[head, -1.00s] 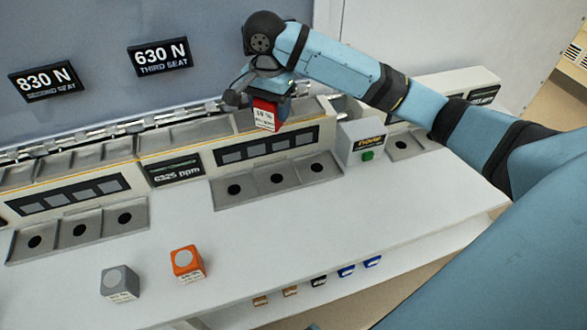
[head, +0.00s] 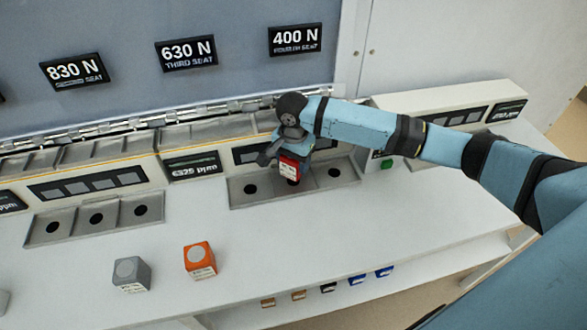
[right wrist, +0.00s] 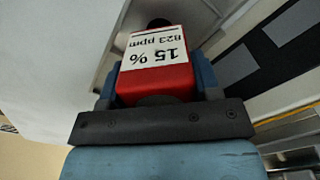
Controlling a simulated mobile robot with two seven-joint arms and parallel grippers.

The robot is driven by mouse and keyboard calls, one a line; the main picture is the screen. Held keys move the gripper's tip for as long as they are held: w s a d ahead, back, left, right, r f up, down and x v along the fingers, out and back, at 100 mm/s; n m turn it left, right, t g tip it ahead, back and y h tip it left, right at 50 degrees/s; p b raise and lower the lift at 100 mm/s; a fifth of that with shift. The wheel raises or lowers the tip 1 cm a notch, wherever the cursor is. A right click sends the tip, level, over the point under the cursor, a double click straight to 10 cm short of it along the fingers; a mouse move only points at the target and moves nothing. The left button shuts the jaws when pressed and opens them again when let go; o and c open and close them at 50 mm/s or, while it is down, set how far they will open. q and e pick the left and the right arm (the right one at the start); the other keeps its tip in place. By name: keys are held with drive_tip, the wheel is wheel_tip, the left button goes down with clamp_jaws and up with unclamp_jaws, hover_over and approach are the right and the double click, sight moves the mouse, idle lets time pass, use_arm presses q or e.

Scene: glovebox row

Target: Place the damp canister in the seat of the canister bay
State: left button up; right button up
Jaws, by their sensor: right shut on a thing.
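The canister covers most of the bay's middle seat; the left seat (head: 250,188) and right seat (head: 334,172) look empty. I cannot tell how high the canister is above the bay. In the right wrist view the red canister (right wrist: 160,85) sits between the fingers, its label reading 15 % and 823 ppm, with a dark hole just beyond it. My left gripper is not in view.
A grey canister (head: 131,273) and an orange canister (head: 200,260) stand on the white bench in front. Another bay (head: 70,238) with empty seats lies to the left. A small box with a green button (head: 387,164) stands right of the bay, close under my right arm.

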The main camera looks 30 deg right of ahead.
sight(294, 170)
wheel_tip(294, 170, down, 3)
drive_tip(key=shift+f, duration=0.2)
drive_tip(key=o, duration=1)
drive_tip(key=shift+f, duration=0.1)
drive_tip(key=shift+r, duration=0.4)
wheel_tip(294, 170, up, 12)
drive_tip(key=shift+f, duration=0.25)
